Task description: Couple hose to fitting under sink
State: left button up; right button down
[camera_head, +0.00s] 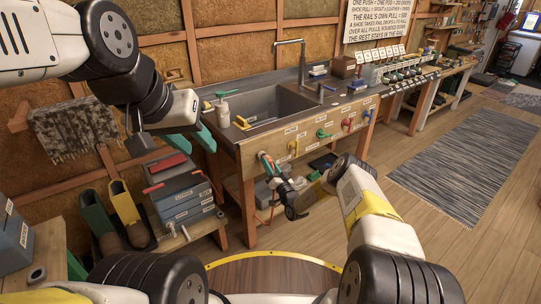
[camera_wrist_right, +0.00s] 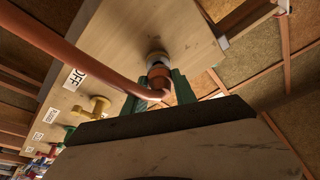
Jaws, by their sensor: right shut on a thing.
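An orange-brown hose (camera_wrist_right: 85,60) crosses the right wrist view from the upper left and curves in to the fitting. Its end collar (camera_wrist_right: 159,77) lies between the green fingers of my right gripper (camera_wrist_right: 160,90), which is shut on it. The collar lines up with and appears to meet a pale metal fitting (camera_wrist_right: 157,58) on the wooden panel; I cannot tell whether it is seated. In the head view my right gripper (camera_head: 268,165) is at the left end of the sink's front panel. My left gripper (camera_head: 192,141) is open and empty, left of the sink.
Coloured valve handles (camera_head: 322,134) line the front panel right of my right gripper.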

jog(key=shift+w+a, duration=0.6)
jog(key=shift+w, duration=0.2)
jog(key=c, duration=0.9)
grip_release()
jog(key=v, duration=0.8)
